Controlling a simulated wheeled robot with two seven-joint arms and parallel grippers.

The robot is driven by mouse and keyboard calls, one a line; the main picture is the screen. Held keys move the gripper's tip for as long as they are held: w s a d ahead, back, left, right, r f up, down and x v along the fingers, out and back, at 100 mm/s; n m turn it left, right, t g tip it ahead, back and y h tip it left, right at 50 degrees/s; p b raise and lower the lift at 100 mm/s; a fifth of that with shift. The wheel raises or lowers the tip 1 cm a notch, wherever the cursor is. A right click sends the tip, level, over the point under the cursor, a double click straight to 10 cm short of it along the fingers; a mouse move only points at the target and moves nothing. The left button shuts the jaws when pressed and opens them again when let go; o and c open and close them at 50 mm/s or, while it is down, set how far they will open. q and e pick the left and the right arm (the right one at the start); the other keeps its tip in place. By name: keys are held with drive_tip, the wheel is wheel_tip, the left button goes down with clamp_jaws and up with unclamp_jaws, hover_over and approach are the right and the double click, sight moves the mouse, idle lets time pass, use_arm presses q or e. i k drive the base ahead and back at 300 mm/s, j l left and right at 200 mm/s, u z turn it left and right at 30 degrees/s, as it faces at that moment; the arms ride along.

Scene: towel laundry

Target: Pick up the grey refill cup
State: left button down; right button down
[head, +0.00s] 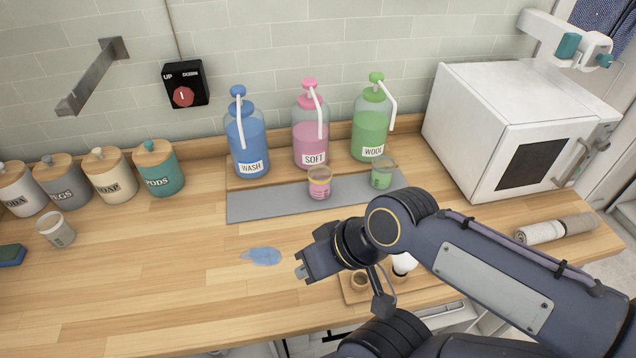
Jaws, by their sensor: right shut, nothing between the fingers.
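A small clear cup with a greyish lower part and a pale rim (56,230), which looks like the grey refill cup, stands upright on the wooden counter (180,255) at the far left, in front of the canisters. My right gripper (303,268) is shut and empty over the middle of the counter, well to the right of that cup and apart from it. My left gripper is not in view.
A blue puddle (262,256) lies beside my right gripper. A pink cup (319,186) and a green cup (382,175) stand on a grey mat (255,206) before several pump bottles. A blue-green sponge (11,256) lies left of the grey cup. The left-centre counter is clear.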

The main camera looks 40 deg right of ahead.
sight(383, 167)
drive_tip(key=z, duration=1.85)
